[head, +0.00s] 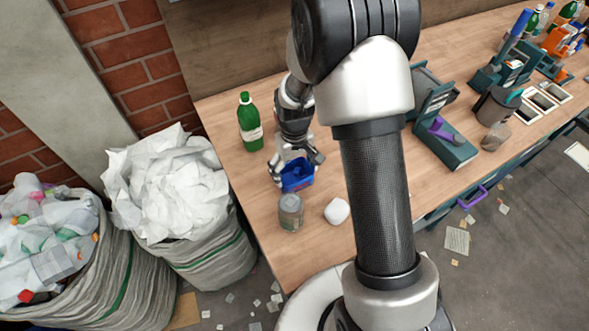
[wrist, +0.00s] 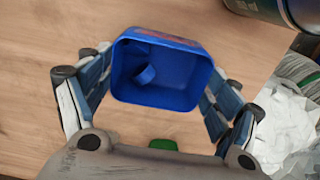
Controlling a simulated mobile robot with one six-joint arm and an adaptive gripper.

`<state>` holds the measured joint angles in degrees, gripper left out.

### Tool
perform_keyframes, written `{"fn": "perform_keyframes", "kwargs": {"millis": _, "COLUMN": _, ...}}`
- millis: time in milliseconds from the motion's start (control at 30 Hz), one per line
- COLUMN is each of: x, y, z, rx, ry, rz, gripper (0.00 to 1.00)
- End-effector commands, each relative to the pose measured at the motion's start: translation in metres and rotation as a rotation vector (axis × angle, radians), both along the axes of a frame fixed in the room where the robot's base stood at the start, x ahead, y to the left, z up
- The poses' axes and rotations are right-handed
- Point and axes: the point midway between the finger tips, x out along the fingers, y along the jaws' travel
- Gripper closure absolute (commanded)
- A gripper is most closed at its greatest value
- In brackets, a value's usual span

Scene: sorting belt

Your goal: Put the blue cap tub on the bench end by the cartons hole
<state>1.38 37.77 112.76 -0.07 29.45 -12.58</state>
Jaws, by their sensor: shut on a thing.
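The blue cap tub (head: 297,177) is at the left part of the wooden bench (head: 226,107) in the head view. In the wrist view the open-topped tub (wrist: 160,95) shows its inside, with a small blue round cap in it. My gripper (head: 296,163) is shut on the tub, with fingers on both sides of it, as the wrist view also shows (wrist: 158,88). I cannot tell whether the tub's base touches the bench. I cannot tell which opening is the cartons hole; part of the bench is hidden behind my arm.
A green bottle (head: 250,122) stands behind the tub. A grey can (head: 291,212) and a white rounded object (head: 337,211) stand in front. Sacks of paper (head: 168,185) and plastics (head: 45,235) are off the left edge.

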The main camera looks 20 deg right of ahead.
Motion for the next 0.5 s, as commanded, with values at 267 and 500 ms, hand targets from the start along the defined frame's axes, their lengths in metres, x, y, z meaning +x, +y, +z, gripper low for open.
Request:
{"fn": "perform_keyframes", "kwargs": {"millis": 267, "x": 0.0, "y": 0.0, "z": -0.0028, "rx": 0.0, "ry": 0.0, "rz": 0.0, "gripper": 0.13}}
{"fn": "perform_keyframes", "kwargs": {"millis": 500, "x": 0.0, "y": 0.0, "z": -0.0025, "rx": 0.0, "ry": 0.0, "rz": 0.0, "gripper": 0.0}}
